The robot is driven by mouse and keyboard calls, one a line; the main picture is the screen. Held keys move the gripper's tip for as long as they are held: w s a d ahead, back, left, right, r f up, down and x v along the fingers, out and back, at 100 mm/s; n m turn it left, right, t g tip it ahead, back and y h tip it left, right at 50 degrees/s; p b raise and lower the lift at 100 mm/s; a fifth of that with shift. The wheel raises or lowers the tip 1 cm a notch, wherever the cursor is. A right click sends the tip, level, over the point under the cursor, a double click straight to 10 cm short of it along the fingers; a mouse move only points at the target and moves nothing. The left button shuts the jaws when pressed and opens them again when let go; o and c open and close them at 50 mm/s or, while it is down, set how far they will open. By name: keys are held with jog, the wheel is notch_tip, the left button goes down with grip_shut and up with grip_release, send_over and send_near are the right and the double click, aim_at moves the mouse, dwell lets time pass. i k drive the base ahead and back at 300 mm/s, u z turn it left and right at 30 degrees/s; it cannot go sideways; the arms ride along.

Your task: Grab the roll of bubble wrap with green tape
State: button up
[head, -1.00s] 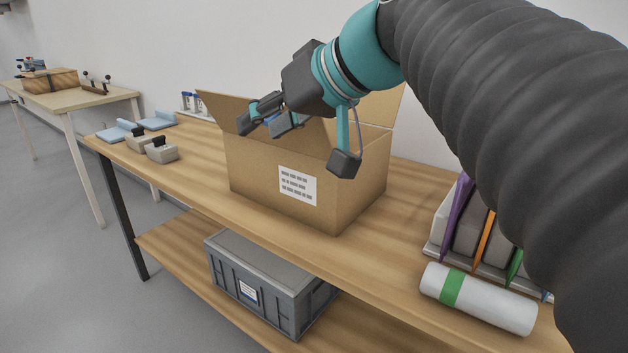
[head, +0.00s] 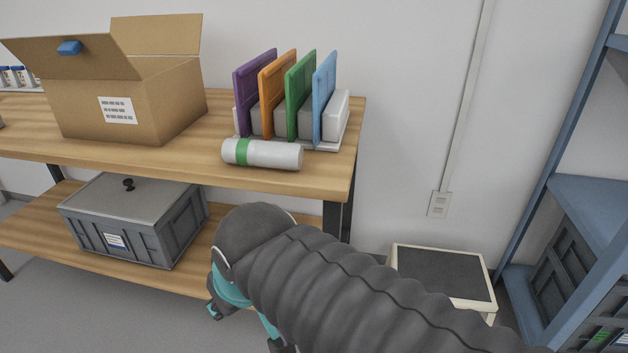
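The roll of bubble wrap (head: 272,154) is a whitish cylinder with a green tape band near its left end. In the head view it lies on its side on the wooden bench top, close to the front edge and in front of a rack of coloured dividers. My arm is bent low in front of the bench, below the roll in the picture. Only parts of its teal and dark end show at the bottom, apart from the roll.
The rack (head: 325,145) holds purple, orange, green and blue dividers right behind the roll. An open cardboard box (head: 150,110) stands to the left. A grey lidded crate (head: 140,222) sits on the lower shelf. A blue shelving unit (head: 590,200) is at right.

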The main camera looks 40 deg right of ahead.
aim_at(288, 156)
jog(key=z, duration=0.05)
jog(key=k, duration=0.25)
jog(key=z, duration=0.25)
jog(key=i, duration=0.55)
jog(key=z, duration=0.45)
jog(key=k, duration=0.55)
jog(key=u, duration=2.35)
jog(key=k, duration=1.1)
jog(key=z, duration=2.15)
